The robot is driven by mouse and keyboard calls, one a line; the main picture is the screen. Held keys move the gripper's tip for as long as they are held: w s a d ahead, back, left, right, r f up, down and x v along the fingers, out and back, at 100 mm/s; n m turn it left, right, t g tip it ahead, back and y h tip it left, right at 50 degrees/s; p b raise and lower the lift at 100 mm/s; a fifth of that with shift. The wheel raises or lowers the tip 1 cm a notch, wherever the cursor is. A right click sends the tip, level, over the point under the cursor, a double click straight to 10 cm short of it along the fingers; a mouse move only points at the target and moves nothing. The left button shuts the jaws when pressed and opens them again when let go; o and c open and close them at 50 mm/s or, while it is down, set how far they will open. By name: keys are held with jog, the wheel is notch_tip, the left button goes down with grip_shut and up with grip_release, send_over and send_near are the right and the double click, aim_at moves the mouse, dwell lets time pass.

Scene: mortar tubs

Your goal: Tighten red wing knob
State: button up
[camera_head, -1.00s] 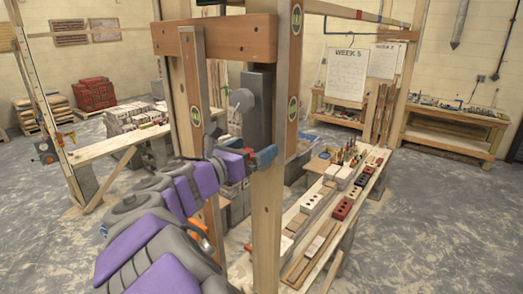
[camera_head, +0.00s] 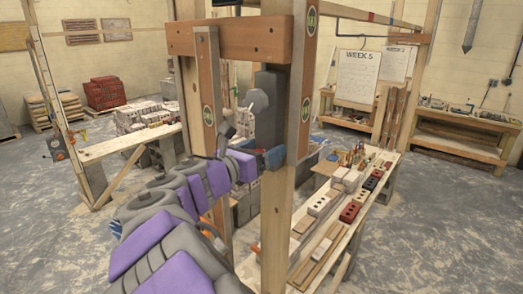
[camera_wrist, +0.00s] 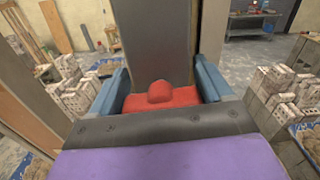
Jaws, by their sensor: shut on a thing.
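The red wing knob (camera_wrist: 178,97) shows in the wrist view, between the two blue fingers of my gripper (camera_wrist: 165,88). The fingers sit at its left and right sides, and my gripper is shut on it. The knob is in front of a grey upright panel (camera_wrist: 155,40). In the head view my gripper (camera_head: 272,158) is beside a wooden post at the grey box (camera_head: 266,110). The knob's lower part is hidden behind my gripper's dark palm in the wrist view.
Wooden posts and a crossbeam (camera_head: 230,38) frame the spot closely. A long bench (camera_head: 335,225) with bricks and blocks runs at the right. Stacked grey blocks (camera_wrist: 280,88) show at right in the wrist view. The floor at far left is open.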

jog(key=shift+m, duration=0.6)
jog(key=o, duration=0.7)
jog(key=shift+o, duration=1.3)
jog(key=shift+a, duration=0.25)
jog(key=shift+s+d, duration=0.1)
jog(key=shift+s, duration=0.05)
